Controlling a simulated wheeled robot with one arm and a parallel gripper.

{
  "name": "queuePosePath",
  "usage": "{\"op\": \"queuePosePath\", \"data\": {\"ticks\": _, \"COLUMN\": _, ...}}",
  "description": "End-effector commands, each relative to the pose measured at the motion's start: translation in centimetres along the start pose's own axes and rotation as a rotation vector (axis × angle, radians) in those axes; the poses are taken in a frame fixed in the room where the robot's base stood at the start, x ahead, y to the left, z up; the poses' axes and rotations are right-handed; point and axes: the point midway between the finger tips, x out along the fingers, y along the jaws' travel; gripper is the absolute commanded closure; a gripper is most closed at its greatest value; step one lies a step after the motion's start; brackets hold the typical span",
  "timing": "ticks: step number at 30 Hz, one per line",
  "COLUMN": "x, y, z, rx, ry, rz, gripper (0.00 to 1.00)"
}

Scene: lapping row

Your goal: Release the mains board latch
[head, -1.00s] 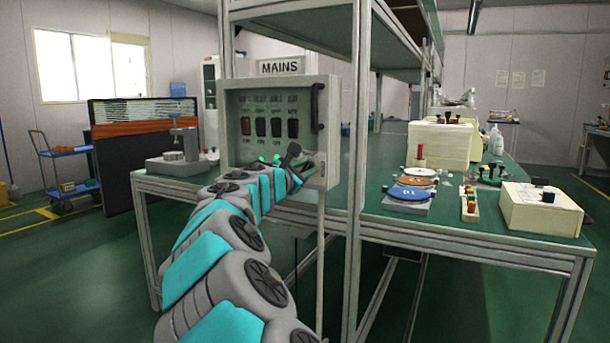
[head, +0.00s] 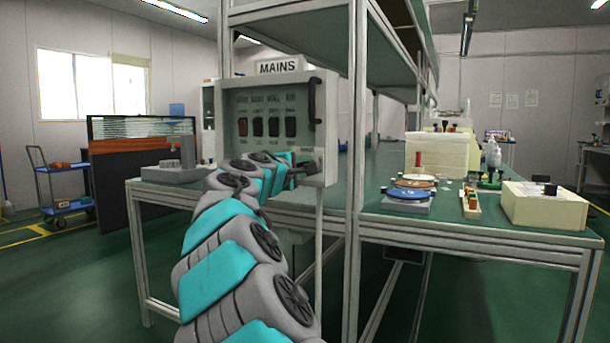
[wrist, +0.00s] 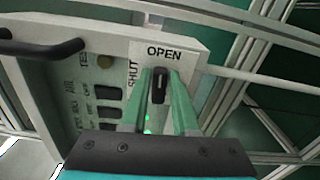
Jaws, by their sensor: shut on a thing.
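The mains board (head: 271,98) is a pale grey box under a MAINS sign (head: 279,67), with a row of dark switches on its face. Its latch (wrist: 159,86) is a small black lever at the board's lower right corner. In the wrist view its long side points up toward the printed word OPEN, with SHUT printed to its left. My gripper (wrist: 160,95) is shut on the latch, one green finger on each side. In the head view my gripper (head: 303,169) is at that corner, and the latch is hard to make out there.
A black bar handle (head: 312,101) stands out from the board's right side. A frame post (head: 356,150) rises just right of the board. The green bench (head: 470,227) to the right holds discs (head: 408,193) and a cream box (head: 545,207). Open floor lies at left.

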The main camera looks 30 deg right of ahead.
Motion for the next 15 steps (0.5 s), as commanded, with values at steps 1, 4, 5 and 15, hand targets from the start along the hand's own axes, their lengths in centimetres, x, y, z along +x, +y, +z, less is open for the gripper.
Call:
{"op": "queuePosePath", "data": {"ticks": 1, "x": 0.07, "y": -0.37, "z": 0.03, "rx": 0.021, "ry": -0.001, "rz": -0.001, "gripper": 1.0}}
{"op": "queuePosePath", "data": {"ticks": 4, "x": 0.08, "y": -0.36, "z": 0.05, "rx": 0.057, "ry": -0.003, "rz": -0.002, "gripper": 1.0}}
{"op": "queuePosePath", "data": {"ticks": 5, "x": 0.07, "y": -0.35, "z": 0.05, "rx": 0.065, "ry": -0.003, "rz": -0.002, "gripper": 1.0}}
{"op": "queuePosePath", "data": {"ticks": 15, "x": 0.04, "y": -0.23, "z": 0.04, "rx": 0.105, "ry": -0.003, "rz": -0.002, "gripper": 1.0}}
